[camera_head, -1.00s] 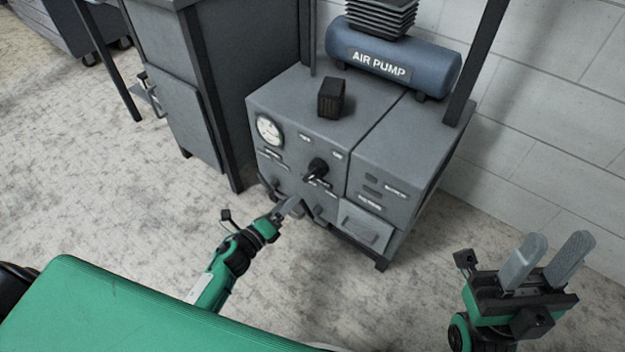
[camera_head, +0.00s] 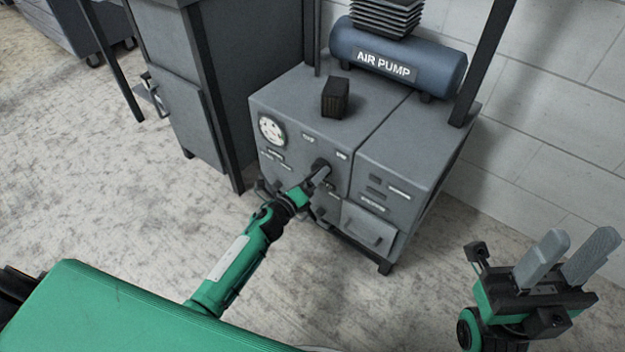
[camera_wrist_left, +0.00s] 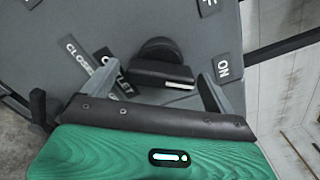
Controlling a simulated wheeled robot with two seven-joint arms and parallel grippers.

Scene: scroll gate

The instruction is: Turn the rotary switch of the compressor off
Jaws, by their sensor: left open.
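The compressor (camera_head: 322,100) is a grey cabinet with a front panel of labels and a gauge. Its black rotary switch (camera_head: 320,166) is on the front panel, partly hidden by my left gripper. In the left wrist view the switch (camera_wrist_left: 160,68) has a dark handle with a pale mark, lying between the two fingers. An "ON" label (camera_wrist_left: 223,68) is to its right. My left gripper (camera_head: 316,177) is open at the switch, with a finger on each side; I cannot tell whether they touch it. My right gripper (camera_head: 567,258) is open and empty, away from the compressor.
A blue air pump tank (camera_head: 395,60) and a small dark block (camera_head: 335,97) sit on top of the compressor. A grey cabinet (camera_head: 212,100) stands to its left. "OUTLET" and "CLOSED" labels show in the left wrist view. The floor in front is clear.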

